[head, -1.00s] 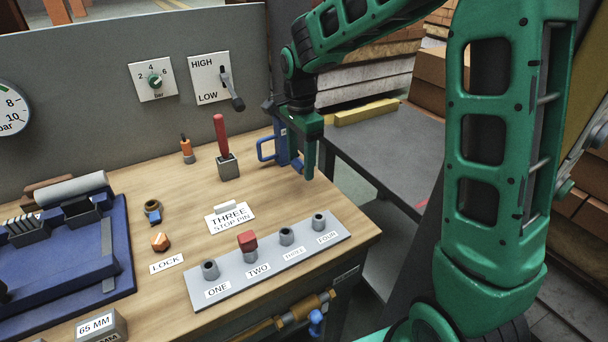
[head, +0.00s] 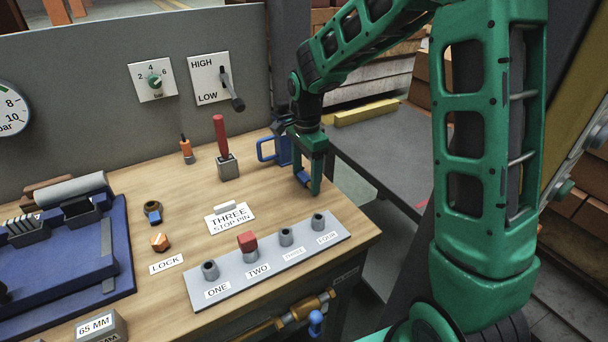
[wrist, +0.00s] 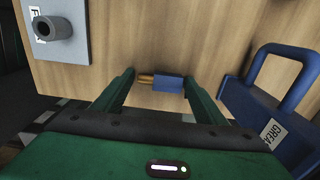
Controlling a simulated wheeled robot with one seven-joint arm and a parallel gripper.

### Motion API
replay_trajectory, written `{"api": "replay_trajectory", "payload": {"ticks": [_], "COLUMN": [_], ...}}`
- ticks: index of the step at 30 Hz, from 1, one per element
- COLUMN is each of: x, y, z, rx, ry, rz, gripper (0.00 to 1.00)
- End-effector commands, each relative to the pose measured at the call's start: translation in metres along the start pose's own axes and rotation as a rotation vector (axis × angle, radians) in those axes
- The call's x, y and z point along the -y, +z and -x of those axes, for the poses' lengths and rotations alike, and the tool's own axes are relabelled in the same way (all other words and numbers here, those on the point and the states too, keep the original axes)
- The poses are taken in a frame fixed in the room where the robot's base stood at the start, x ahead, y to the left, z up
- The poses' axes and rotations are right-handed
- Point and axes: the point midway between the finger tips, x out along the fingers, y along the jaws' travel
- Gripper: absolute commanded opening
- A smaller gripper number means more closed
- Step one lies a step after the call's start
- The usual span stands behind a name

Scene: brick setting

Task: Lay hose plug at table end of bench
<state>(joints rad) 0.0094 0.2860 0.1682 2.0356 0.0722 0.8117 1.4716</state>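The hose plug (wrist: 168,83) is a short blue cylinder with a brass nose. In the head view its blue end (head: 303,179) shows between my fingers. My gripper (head: 308,182) points down over the bench's right end, just behind the numbered strip. In the wrist view the plug spans the gap between my two fingertips (wrist: 160,80), brass nose at the left finger and blue end at the right one; my gripper looks shut on it lengthwise. The plug is at or just above the wooden bench top (head: 185,190); any gap below is hidden.
A blue GREASE box with a handle (wrist: 245,110) stands close to the right finger in the wrist view. The grey strip (head: 205,293) with several sockets lies in front. A dark grey table (head: 390,150) stands beyond the bench's right edge, across a gap.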

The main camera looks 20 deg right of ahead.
Motion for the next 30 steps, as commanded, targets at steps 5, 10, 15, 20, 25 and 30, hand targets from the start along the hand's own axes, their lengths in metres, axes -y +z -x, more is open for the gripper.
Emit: {"api": "replay_trajectory", "payload": {"ticks": [5,10,15,20,25,30], "x": [0.0,0.001,0.002,0.002,0.001,0.001], "y": [0.001,0.002,0.002,0.002,0.002,0.001], "z": [0.0,0.002,0.017,0.047,0.081,0.107], "rx": [0.0,0.0,-0.001,-0.001,0.0,0.0], "ry": [0.0,-0.001,-0.005,-0.006,-0.005,-0.003], "rz": [0.001,0.002,0.002,0.002,0.002,0.002], "gripper": [0.74,0.74,0.74,0.74,0.74,0.74]}}
